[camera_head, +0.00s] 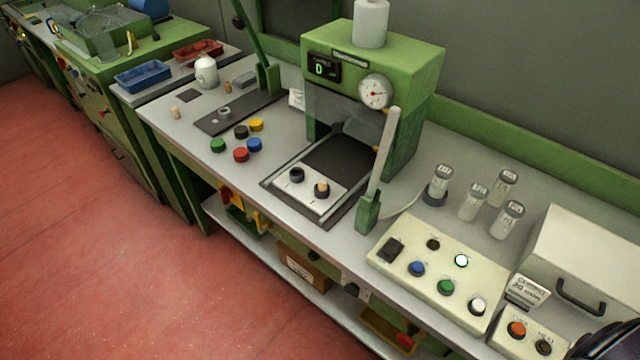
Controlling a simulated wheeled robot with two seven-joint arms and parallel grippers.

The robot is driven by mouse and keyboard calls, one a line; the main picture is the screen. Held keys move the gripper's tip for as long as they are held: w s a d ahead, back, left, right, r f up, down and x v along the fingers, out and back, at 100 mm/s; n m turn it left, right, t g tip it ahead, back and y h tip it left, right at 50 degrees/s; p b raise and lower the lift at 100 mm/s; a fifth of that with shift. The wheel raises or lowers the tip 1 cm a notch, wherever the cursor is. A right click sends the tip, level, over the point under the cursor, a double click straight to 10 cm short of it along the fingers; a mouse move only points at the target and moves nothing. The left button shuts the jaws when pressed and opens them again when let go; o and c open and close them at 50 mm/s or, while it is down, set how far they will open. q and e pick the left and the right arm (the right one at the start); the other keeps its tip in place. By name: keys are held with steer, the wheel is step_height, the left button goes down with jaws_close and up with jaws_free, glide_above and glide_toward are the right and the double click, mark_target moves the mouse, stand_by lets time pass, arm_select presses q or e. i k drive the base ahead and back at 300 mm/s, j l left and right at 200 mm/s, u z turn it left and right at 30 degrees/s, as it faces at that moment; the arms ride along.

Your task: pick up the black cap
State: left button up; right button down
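The black cap (241,132) lies on the grey bench top in a loose cluster of coloured caps. A yellow cap (256,125) is behind it to the right. A blue cap (254,145) is in front to the right, a red cap (241,155) in front, and a green cap (218,145) to the left. My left gripper is not in view. A dark rounded shape cuts into the bottom right corner, perhaps part of my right arm; no fingers show there.
A green press (420,75) with an upright lever (385,160) stands right of the caps. A dark plate (240,112) with a green post lies behind them. A button panel (440,270) and several glass jars are further right.

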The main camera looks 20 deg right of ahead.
mark_target(241, 132)
steer(key=i+j+z, duration=0.15)
steer(key=z, duration=0.2)
steer(key=i+j+z, duration=0.1)
steer(key=j+z, duration=0.2)
steer(key=i+j+z, duration=0.1)
steer(key=j+z, duration=0.25)
steer(key=l, duration=0.1)
